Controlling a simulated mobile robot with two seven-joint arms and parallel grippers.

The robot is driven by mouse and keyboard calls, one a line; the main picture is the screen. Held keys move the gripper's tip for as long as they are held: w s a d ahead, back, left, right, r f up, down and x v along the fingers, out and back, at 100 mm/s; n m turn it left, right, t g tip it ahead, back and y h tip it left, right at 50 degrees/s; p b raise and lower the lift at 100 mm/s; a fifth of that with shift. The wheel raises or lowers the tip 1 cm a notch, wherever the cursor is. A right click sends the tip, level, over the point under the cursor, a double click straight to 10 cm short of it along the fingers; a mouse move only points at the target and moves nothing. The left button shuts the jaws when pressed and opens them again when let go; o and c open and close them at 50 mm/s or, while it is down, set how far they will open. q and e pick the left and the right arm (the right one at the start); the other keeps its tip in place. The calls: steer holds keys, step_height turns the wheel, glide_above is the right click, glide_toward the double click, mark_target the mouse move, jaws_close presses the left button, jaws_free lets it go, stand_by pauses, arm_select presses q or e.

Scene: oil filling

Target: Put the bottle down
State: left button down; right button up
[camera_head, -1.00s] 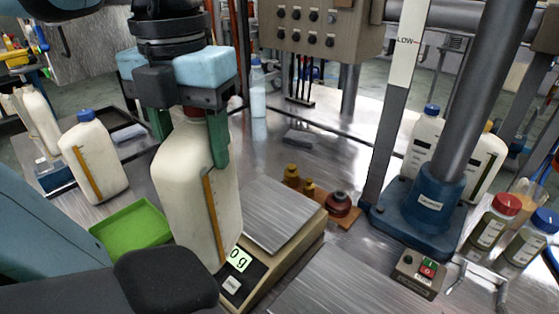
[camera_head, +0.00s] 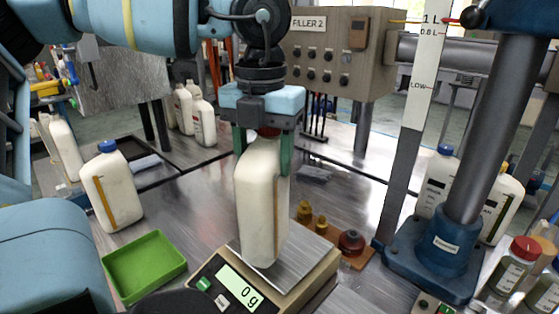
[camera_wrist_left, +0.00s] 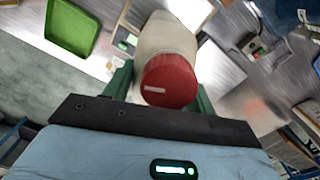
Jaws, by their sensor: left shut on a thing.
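A cream bottle (camera_head: 258,205) with a red cap is upright in my left gripper (camera_head: 264,150), whose green fingers are shut on it near the neck. In the head view the bottle overlaps the plate of the scale (camera_head: 308,272), whose display reads 0 g. I cannot tell a small gap from contact under it. The left wrist view shows the red cap (camera_wrist_left: 168,80) between the green fingers (camera_wrist_left: 160,90); the bottle's base is hidden there. My right gripper is not in view.
A green tray (camera_head: 146,266) lies left of the scale. A blue-capped bottle (camera_head: 111,190) stands behind the tray. Brass weights (camera_head: 306,213) and a dark red weight (camera_head: 351,242) sit on a board behind the scale. A blue-based column (camera_head: 442,250) stands at right.

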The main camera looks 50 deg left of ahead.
arm_select(q)
steer(key=w, duration=0.1)
steer(key=w+a, duration=0.1)
steer(key=w, duration=0.2)
steer(key=shift+w+a+f, duration=0.15)
steer(key=shift+w+a, duration=0.15)
steer(key=shift+w, duration=0.1)
steer(key=shift+f, duration=0.1)
steer(key=shift+f+p, duration=0.35)
steer(key=shift+f, duration=1.5)
steer(key=shift+c, duration=2.4)
jaws_free()
steer(key=shift+s, duration=0.1)
steer(key=shift+r, duration=0.1)
step_height(320, 180, up, 12)
steer(key=shift+r, duration=0.1)
